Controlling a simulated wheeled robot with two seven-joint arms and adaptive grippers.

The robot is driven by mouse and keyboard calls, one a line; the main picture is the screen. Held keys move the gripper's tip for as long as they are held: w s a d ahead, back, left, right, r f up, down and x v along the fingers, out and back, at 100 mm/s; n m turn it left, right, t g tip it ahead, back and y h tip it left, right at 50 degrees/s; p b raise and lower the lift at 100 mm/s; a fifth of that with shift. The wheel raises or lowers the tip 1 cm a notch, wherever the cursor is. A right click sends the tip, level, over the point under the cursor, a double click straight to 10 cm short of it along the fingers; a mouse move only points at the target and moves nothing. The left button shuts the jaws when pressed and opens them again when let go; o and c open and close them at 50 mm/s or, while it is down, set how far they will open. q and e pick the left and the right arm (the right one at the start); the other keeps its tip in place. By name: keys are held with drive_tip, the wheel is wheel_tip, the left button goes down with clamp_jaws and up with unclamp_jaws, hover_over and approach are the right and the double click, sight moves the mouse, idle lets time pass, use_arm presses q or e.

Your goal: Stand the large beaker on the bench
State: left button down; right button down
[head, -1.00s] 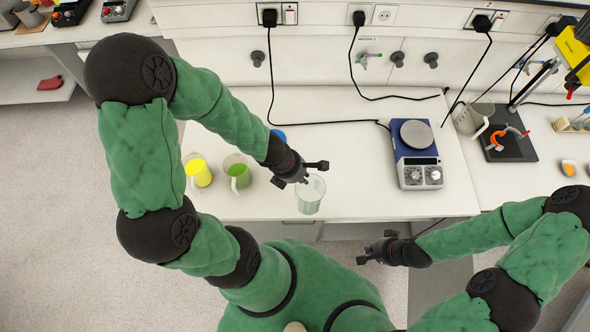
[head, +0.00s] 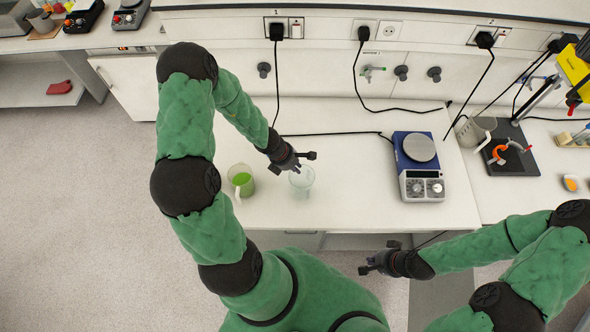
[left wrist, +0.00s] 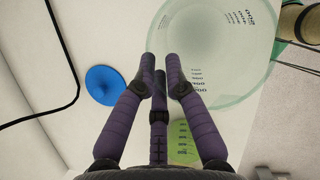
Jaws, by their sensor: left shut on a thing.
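The large beaker (head: 302,182) is clear glass and looks empty. In the head view it is over the front part of the white bench (head: 345,205), right of a green-filled beaker (head: 242,178). My left gripper (head: 294,168) is shut on the beaker's wall near the rim. In the left wrist view, the beaker (left wrist: 225,45) fills the upper right, beside the fingers (left wrist: 160,65). I cannot tell whether its base touches the bench. My right gripper (head: 368,265) is empty in front of the bench edge; its finger opening is unclear.
A blue hotplate stirrer (head: 418,165) stands right of the beaker, its cable running behind. A stand with a dark base (head: 508,155) is further right. A blue round thing (left wrist: 105,85) shows in the left wrist view. Bench between beaker and stirrer is clear.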

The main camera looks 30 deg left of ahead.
sight(301, 183)
use_arm(q)
drive_tip(key=shift+w+a+f+b, duration=0.15)
drive_tip(key=shift+f+b, duration=0.35)
drive_tip(key=shift+f, duration=1.2)
drive_tip(key=c, duration=1.7)
unclamp_jaws()
drive_tip(key=shift+f, duration=0.2)
drive_tip(key=shift+c, duration=0.2)
drive_tip(key=o, duration=0.4)
drive_tip(key=shift+o, duration=0.2)
drive_tip(key=shift+r, duration=0.1)
